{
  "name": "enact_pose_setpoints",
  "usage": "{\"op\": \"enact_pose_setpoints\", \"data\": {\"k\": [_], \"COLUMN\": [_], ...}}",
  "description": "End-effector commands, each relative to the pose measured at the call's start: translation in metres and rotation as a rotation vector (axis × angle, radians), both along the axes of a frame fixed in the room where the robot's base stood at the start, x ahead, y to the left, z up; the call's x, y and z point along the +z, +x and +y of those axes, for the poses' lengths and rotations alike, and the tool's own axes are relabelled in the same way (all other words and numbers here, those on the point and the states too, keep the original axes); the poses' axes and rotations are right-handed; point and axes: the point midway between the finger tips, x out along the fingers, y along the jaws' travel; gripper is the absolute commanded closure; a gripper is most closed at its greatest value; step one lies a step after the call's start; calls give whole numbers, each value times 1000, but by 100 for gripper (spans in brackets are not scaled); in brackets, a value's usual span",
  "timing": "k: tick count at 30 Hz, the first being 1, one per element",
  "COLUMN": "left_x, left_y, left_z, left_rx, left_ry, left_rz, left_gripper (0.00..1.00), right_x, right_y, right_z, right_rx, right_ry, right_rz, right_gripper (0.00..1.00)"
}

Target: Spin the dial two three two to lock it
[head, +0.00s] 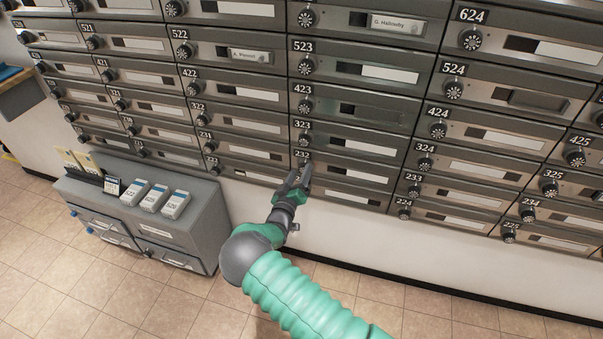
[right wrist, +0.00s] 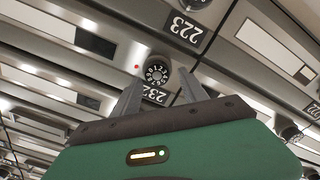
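The mailbox labelled 232 has a small round black dial with white markings (right wrist: 156,73), seen in the right wrist view. Its number plate (right wrist: 156,95) is partly hidden by my gripper there. In the head view the 232 plate (head: 302,155) shows just above my right gripper (head: 299,174), which mostly covers the dial. My right gripper also shows in the right wrist view (right wrist: 160,84). Its two fingers are open, one on each side of the dial, with visible gaps. I cannot tell their exact depth from the dial. My left gripper is not in view.
Mailboxes with similar dials surround this one; dial 323 (head: 304,138) is just above, and plate 223 (right wrist: 185,27) shows in the right wrist view. A grey cabinet (head: 190,195) with boxes and cards stands at left. The tiled floor (head: 420,305) is clear at right.

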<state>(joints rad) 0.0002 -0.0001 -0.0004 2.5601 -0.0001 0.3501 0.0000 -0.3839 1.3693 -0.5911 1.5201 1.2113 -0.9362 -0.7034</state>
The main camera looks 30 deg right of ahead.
Motion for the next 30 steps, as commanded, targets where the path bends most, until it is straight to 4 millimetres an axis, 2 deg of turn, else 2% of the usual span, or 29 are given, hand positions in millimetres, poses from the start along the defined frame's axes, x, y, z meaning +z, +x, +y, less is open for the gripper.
{"op": "enact_pose_setpoints", "data": {"k": [1, 11, 23, 30], "left_x": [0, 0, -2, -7], "left_y": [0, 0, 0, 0], "left_z": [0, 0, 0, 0], "left_rx": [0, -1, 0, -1], "left_ry": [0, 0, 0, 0], "left_rz": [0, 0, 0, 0], "left_gripper": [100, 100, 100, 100], "right_x": [-1, -4, -5, -7], "right_y": [0, 0, -1, -1], "right_z": [-2, -6, -5, -5], "right_rx": [-1, -3, -5, -4], "right_ry": [1, 7, 21, 91], "right_rz": [1, 5, -11, -90], "right_gripper": [57, 100, 100, 100]}}
